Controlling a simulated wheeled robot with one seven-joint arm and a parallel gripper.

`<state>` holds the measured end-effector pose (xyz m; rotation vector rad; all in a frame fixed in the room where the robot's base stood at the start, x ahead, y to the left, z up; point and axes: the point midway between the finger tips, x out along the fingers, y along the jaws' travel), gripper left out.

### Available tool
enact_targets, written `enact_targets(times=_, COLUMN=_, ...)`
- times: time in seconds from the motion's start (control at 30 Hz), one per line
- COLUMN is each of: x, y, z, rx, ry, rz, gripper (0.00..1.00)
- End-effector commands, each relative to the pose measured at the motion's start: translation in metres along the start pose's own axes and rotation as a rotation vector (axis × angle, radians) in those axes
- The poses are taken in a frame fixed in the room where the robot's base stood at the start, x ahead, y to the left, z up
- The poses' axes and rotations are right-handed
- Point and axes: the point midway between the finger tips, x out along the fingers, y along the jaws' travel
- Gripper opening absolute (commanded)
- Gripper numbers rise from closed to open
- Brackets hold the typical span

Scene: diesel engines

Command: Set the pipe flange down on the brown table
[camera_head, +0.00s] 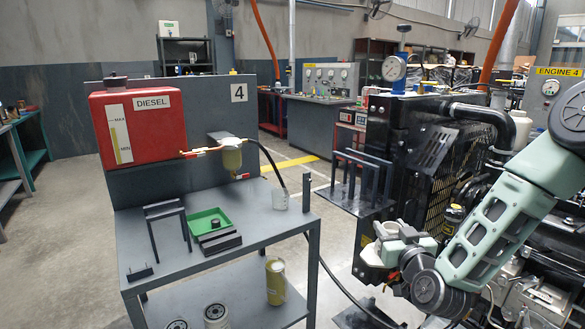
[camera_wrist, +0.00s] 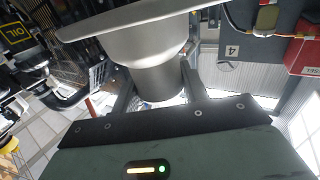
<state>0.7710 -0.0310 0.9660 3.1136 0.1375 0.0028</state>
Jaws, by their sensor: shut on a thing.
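The pipe flange (camera_wrist: 145,45) is a grey metal piece with a wide rim and a narrower tube. It fills the upper middle of the wrist view, with its rim partly cut off at the top. My gripper (camera_wrist: 158,84) is shut on it, with dark fingers on either side of the tube. In the head view my arm's end is at the lower right, in front of the engine, and the flange cannot be made out clearly there. No table that looks brown shows in either view.
A grey metal table (camera_head: 255,231) stands left of my arm, with a green tray (camera_head: 209,222), a dark stand (camera_head: 166,208) and a clear cup (camera_head: 281,199) on top. Filters stand on its lower shelf. A red diesel tank (camera_head: 140,125) is behind it. The black engine (camera_head: 415,150) is close to my arm.

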Motion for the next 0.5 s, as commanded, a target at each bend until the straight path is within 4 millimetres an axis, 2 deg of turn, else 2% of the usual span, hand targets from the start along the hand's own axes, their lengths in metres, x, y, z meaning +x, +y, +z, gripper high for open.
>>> enact_targets(times=0.03, x=-0.003, y=0.025, z=0.003, rx=0.006, ry=-0.005, rz=0.028, gripper=0.07)
enact_targets(times=0.1, x=-0.007, y=0.048, z=0.009, rx=0.012, ry=-0.004, rz=0.05, gripper=0.07)
enact_targets(times=0.2, x=-0.013, y=0.071, z=0.017, rx=0.02, ry=-0.004, rz=0.072, gripper=0.07)
enact_targets(times=0.37, x=-0.019, y=0.088, z=0.026, rx=0.026, ry=-0.002, rz=0.088, gripper=0.07)
enact_targets(times=0.5, x=-0.028, y=0.095, z=0.047, rx=0.03, ry=-0.006, rz=0.085, gripper=0.07)
